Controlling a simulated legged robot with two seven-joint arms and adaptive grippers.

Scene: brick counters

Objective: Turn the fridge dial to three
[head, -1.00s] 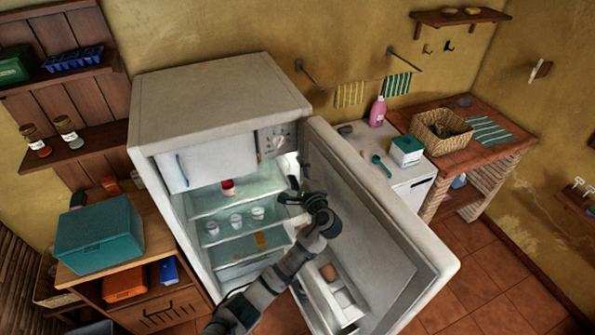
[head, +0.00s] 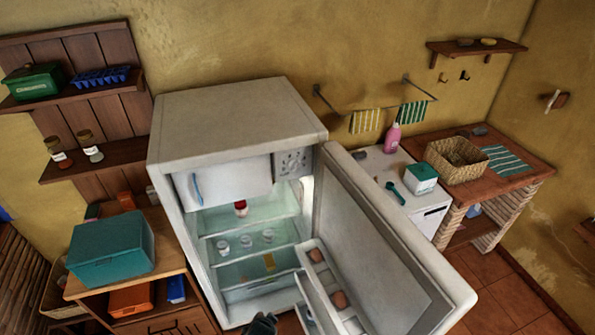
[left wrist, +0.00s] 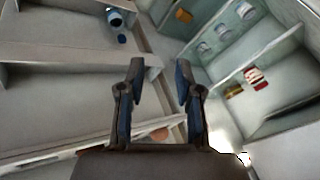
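The white fridge (head: 235,115) stands open in the head view, its door (head: 385,245) swung out to the right. The dial panel (head: 293,163) is at the upper right inside, beside the small freezer door (head: 222,185). The dial's setting is too small to read. A dark piece of my arm shows at the bottom edge, below the fridge opening. In the left wrist view my left gripper (left wrist: 160,75) is open and empty, its two fingers apart, with the fridge shelves (left wrist: 235,75) to the right. The dial is not clearly visible there. My right gripper is not in view.
Inside the fridge are a red-capped jar (head: 240,208) and several small glasses (head: 245,240). Eggs (head: 340,299) sit in the door rack. A teal box (head: 112,247) stands on the left counter.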

